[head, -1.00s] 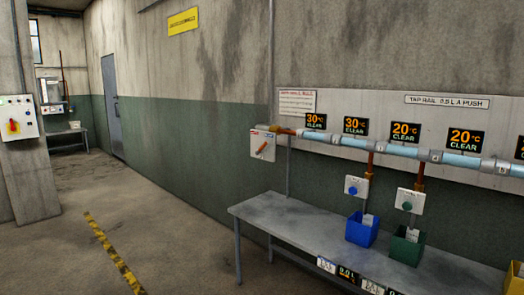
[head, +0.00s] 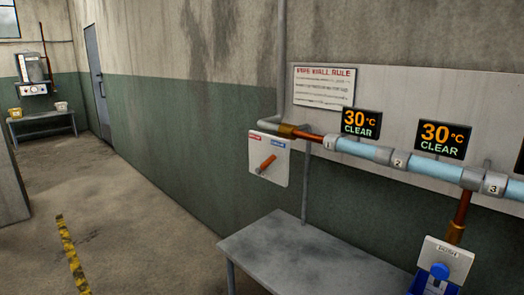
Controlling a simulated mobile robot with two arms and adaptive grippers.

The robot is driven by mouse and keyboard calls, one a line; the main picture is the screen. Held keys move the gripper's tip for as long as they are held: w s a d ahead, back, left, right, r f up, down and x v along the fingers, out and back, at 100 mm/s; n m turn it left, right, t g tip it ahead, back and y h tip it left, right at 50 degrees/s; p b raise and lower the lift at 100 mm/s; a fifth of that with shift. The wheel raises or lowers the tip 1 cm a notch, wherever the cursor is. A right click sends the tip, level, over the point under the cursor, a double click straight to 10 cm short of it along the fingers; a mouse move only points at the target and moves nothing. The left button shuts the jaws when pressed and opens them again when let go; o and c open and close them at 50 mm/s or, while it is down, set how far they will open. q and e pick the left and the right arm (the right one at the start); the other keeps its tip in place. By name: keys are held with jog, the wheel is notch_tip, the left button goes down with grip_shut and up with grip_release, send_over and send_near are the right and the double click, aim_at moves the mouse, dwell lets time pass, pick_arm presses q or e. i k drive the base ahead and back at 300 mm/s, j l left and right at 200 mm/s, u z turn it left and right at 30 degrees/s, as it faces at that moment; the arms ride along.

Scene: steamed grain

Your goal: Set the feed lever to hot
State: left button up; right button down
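The feed lever (head: 266,164) is a short orange handle on a white wall plate (head: 281,162), left of the start of the pipe rail. The plate has a red label (head: 256,138) at upper left and a blue label (head: 278,144) at upper right. The lever's handle slants, with its lower end to the left and its upper end to the right. The label text is too small to read. Neither of my grippers is in the head view.
A grey metal bench (head: 275,250) stands below the pipe rail (head: 365,151). Displays (head: 361,124) above the rail read 30 °C CLEAR. A push-button box (head: 443,262) is at lower right. Open floor (head: 130,220) lies left of the bench, with a yellow-black stripe (head: 72,256).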

aim_at(269, 162)
jog(key=i+l, duration=0.1)
jog(key=i, duration=0.4)
jog(key=i+l+u, duration=0.1)
jog(key=i, duration=0.45)
